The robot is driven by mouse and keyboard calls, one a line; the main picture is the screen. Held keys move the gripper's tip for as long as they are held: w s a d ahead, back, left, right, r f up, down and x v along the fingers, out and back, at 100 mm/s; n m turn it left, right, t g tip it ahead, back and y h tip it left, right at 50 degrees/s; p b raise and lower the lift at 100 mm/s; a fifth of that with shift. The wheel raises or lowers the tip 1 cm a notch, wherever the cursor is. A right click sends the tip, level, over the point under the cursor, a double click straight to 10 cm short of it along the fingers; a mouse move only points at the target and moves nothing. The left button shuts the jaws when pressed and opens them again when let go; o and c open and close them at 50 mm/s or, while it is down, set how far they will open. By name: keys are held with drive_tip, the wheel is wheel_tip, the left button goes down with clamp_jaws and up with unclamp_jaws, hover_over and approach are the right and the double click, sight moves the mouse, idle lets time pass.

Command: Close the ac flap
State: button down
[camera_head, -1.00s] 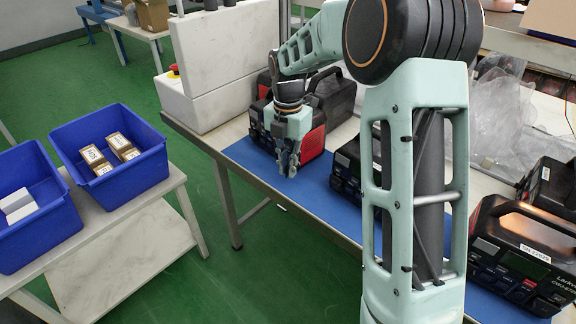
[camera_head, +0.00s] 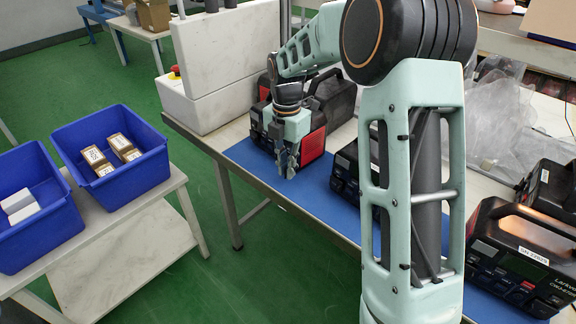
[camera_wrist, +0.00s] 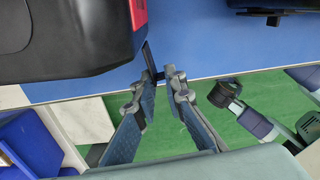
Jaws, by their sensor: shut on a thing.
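A black and red power station (camera_head: 312,142) stands near the far end of the blue mat, in front of my gripper (camera_head: 287,163). In the wrist view its dark body (camera_wrist: 65,35) fills the upper left. A thin dark flap (camera_wrist: 149,58) sticks out beside its lower right corner. My gripper (camera_wrist: 158,82) has its fingertips close together at the flap's near end, shut on it. The flap's hinge is not clear in the wrist view, and the flap is hidden behind my gripper in the head view.
The blue mat (camera_head: 246,152) lies along the table's front edge. More power stations stand to the right, one of them near right (camera_head: 520,262). A white box (camera_head: 225,55) stands beyond at left. Blue bins (camera_head: 112,200) sit on a low table across a green floor gap.

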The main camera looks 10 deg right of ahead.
drive_tip(key=m+p, duration=0.1)
drive_tip(key=m, duration=0.1)
drive_tip(key=w+a+m+p, duration=0.1)
drive_tip(key=m, duration=0.1)
drive_tip(key=shift+w+r, duration=0.1)
drive_tip(key=shift+r, duration=0.1)
drive_tip(key=m, duration=0.1)
drive_tip(key=w+m+p, duration=0.1)
drive_tip(key=m, duration=0.1)
drive_tip(key=m+p, duration=0.1)
drive_tip(key=shift+w+a+f+m, duration=0.1)
drive_tip(key=shift+w+a+m, duration=0.2)
drive_tip(key=shift+a+m, duration=0.1)
drive_tip(key=shift+w+f+m+p, duration=0.1)
drive_tip(key=shift+w+m+p, duration=0.25)
drive_tip(key=shift+m, duration=0.5)
drive_tip(key=shift+w+r+m+p, duration=0.1)
drive_tip(key=shift+w+m+p, duration=0.2)
drive_tip(key=shift+m, duration=0.6)
drive_tip(key=shift+w+f+m+p, duration=0.1)
drive_tip(key=shift+w+m+p, duration=0.2)
drive_tip(key=shift+m, duration=0.55)
drive_tip(key=c, duration=2)
unclamp_jaws()
drive_tip(key=shift+c, duration=0.2)
